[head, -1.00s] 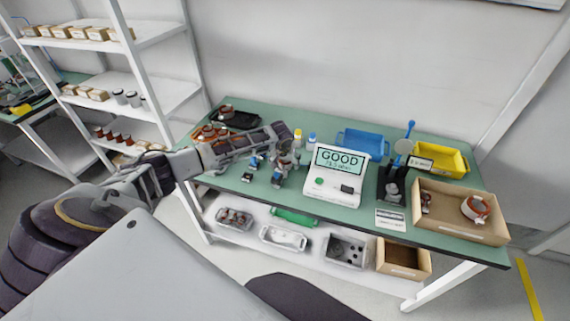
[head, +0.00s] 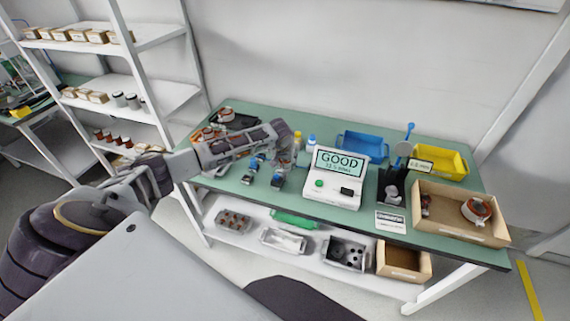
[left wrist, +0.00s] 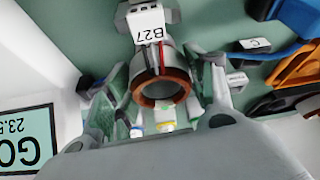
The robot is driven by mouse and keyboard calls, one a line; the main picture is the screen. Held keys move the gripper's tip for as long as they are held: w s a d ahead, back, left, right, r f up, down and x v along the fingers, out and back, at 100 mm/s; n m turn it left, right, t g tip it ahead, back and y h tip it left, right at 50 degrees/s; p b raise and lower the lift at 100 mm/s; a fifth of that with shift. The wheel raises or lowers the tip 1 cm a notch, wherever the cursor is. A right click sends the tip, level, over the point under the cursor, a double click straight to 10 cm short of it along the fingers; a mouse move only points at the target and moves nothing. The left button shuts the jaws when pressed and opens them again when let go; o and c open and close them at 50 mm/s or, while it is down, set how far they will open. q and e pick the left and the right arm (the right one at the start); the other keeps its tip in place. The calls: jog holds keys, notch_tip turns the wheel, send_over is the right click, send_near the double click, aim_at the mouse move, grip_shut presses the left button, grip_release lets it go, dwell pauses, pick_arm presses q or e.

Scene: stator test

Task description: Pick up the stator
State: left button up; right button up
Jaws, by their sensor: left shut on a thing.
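My left gripper (head: 284,141) reaches in from the left over the green bench, left of the tester. In the left wrist view, the stator (left wrist: 160,88), a grey cylinder with a copper-brown ring, red and black leads and a "B27" label, sits between the fingers (left wrist: 163,80). The gripper is shut on it. In the head view, the gripper hides most or all of this stator. My right gripper is out of view.
The white tester (head: 333,191) reads "GOOD". A cardboard box (head: 456,231) with a copper-ringed part stands at right. A blue bin (head: 361,141) and yellow bin (head: 448,157) are behind. A black tray (head: 243,122) lies at the back left. The front bench strip is fairly clear.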

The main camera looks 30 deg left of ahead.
pick_arm(q)
notch_tip(320, 180, up, 8)
jog(key=shift+r, duration=0.15)
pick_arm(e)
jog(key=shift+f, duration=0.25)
pick_arm(q)
jog(key=shift+s+d+r+p, duration=0.2)
jog(key=shift+d+p, duration=0.1)
jog(key=shift+p, duration=0.1)
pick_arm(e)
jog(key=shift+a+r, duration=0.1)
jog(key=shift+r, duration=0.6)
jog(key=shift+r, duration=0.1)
